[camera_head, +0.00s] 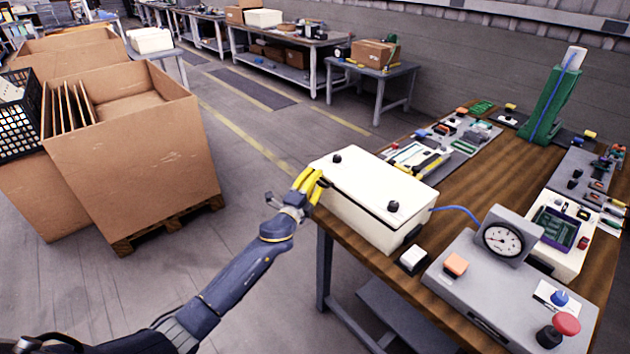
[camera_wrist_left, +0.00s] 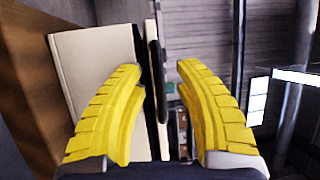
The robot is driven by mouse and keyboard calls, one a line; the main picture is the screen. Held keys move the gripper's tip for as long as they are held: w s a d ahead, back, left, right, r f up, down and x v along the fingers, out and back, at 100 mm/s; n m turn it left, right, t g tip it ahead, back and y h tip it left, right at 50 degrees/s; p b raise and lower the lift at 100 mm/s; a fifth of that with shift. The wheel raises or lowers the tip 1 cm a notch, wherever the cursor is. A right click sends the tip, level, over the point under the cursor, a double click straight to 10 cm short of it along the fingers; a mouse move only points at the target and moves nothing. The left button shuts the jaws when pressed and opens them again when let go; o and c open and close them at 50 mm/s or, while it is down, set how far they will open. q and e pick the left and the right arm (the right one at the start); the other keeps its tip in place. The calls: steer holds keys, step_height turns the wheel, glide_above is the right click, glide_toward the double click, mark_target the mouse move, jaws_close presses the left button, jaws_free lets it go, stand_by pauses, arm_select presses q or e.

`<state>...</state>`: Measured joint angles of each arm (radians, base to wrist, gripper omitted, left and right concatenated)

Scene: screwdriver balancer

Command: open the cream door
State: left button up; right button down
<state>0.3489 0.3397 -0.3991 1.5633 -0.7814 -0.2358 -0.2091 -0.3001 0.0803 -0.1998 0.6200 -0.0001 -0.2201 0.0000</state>
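A cream box (camera_head: 352,218) stands on the left part of the wooden table. Its cream door (camera_head: 372,183) is the flat top panel, which looks closed and carries two black knobs (camera_head: 393,206). My left gripper (camera_head: 312,179) is at the box's left end, with its yellow fingers beside the panel's edge. In the left wrist view the gripper (camera_wrist_left: 160,66) is open, its fingers apart. The box's cream side (camera_wrist_left: 95,80) and a dark upright strip show between and beyond the fingers. I cannot tell whether a finger touches the box. My right gripper is out of view.
A grey gauge unit (camera_head: 500,290) with a red button (camera_head: 566,323) stands right of the box. A green stand (camera_head: 552,105) and several tool trays fill the wooden table (camera_head: 490,185) behind. A large cardboard box (camera_head: 140,155) stands at left. Floor between is clear.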

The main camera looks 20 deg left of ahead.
arm_select(q)
jaws_close()
steer(key=shift+r, duration=0.25)
stand_by(0.5)
